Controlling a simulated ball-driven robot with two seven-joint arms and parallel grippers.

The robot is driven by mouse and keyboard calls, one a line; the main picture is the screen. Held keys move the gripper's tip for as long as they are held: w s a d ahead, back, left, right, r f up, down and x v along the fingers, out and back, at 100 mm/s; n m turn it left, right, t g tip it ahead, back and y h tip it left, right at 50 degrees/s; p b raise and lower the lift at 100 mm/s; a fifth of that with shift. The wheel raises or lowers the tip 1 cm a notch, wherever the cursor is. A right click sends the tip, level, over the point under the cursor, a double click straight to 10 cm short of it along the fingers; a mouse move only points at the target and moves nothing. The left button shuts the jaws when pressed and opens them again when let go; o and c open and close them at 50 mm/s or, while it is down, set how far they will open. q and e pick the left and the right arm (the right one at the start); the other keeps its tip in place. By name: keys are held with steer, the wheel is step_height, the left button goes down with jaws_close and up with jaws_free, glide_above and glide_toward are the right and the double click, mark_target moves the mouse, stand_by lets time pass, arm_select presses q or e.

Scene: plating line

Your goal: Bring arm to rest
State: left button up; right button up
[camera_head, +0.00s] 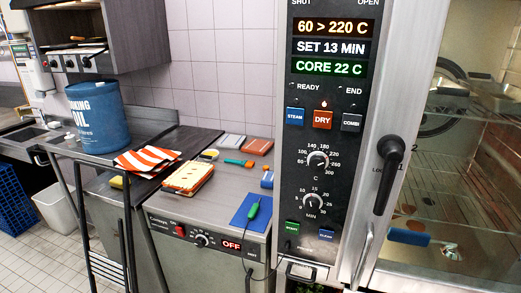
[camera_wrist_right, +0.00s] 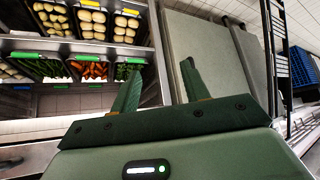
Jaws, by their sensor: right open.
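My right gripper (camera_wrist_right: 161,72) shows in the right wrist view with its two dark green fingers apart and nothing between them. It is in front of a grey-green cabinet panel (camera_wrist_right: 195,50) and a rack of food trays; the gap to them is hard to judge. Neither arm shows in the head view, and my left gripper is in no view. The oven control panel (camera_head: 318,130) stands in the middle of the head view, with its displays lit. The oven door handle (camera_head: 388,175) is to its right.
In the wrist view, the rack (camera_wrist_right: 40,47) holds potatoes, carrots and green vegetables; a blue crate (camera_wrist_right: 302,66) is at right.

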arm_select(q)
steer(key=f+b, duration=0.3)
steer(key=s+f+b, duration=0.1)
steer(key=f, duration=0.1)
arm_select(e)
steer(key=s+d+f+g, duration=0.2)
steer(key=s+f, duration=0.3)
steer(key=s, duration=0.7)
steer(key=s+d+f+g+h, duration=0.1)
steer(key=s+d+f, duration=0.3)
steer(key=s, duration=0.8)
steer(key=s+d+f+g+h, duration=0.1)
steer(key=s+d+f+g, duration=0.2)
steer(key=s, duration=0.9)
step_height(320, 180, down, 3)
steer(key=shift+d+f+n+g, duration=0.1)
steer(key=shift+d+n+g, duration=0.2)
steer(key=shift+d+n, duration=0.15)
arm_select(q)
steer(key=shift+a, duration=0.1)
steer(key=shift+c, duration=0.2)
arm_select(e)
steer(key=shift+w, duration=0.1)
